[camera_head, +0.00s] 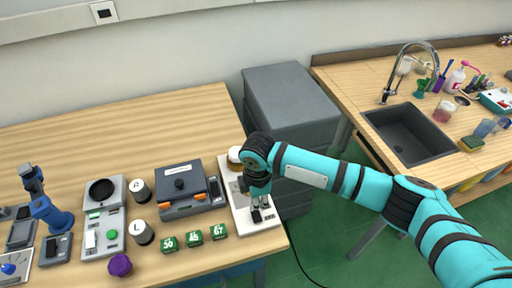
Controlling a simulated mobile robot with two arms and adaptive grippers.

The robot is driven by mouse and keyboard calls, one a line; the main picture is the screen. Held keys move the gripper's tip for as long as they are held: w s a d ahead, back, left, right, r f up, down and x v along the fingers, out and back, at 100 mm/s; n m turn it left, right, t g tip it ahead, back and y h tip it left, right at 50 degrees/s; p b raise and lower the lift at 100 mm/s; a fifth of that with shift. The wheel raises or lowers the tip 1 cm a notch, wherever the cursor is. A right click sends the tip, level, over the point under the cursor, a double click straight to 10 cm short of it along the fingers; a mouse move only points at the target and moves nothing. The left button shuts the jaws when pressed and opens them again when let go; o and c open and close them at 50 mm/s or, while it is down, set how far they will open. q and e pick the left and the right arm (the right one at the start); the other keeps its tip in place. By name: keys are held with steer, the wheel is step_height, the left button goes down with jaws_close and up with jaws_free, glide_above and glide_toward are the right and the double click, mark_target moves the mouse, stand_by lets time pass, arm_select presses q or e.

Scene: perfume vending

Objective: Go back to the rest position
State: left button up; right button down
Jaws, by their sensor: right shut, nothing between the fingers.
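My right arm comes in from the right, teal with black joints. My right gripper (258,209) points down over a white plate-like device (240,222) at the right end of the wooden table. The gripper is shut and I see nothing held in it. A round white and tan item (235,154) sits at the back of that device, close to my wrist. My left gripper is not in view.
The wooden table (110,130) carries a grey and orange box (180,184), two round containers marked R (139,190) and L (142,232), several green numbered blocks (194,237) and a scale (102,240). A grey drawer cabinet (290,90) stands behind my arm. A sink counter (350,75) is at right.

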steer(key=s+a+m+y, duration=0.5)
steer(key=s+a, duration=0.1)
steer(key=s, duration=0.4)
steer(key=s+d+m+t+h, duration=0.15)
steer(key=s+d+m, duration=0.3)
steer(key=d, duration=0.45)
steer(key=s+d+m+t+h, duration=0.1)
steer(key=s+d+m+h, duration=0.15)
steer(key=d+m, duration=0.45)
steer(key=s+d+m+t+h, duration=0.1)
steer(key=s+d+m, duration=0.3)
steer(key=d, duration=0.7)
step_height(320, 180, down, 30)
steer(key=s+n+g+b, duration=0.1)
steer(key=s+b, duration=0.1)
steer(key=b, duration=0.2)
steer(key=s+d+f+b, duration=0.1)
steer(key=s+f+b, duration=0.1)
steer(key=s+f, duration=0.6)
steer(key=s+d+f+g+b, duration=0.1)
steer(key=s+f+b, duration=0.1)
steer(key=s+f, duration=0.6)
step_height(320, 180, down, 4)
steer(key=shift+s+d+f, duration=0.2)
steer(key=shift+d, duration=0.05)
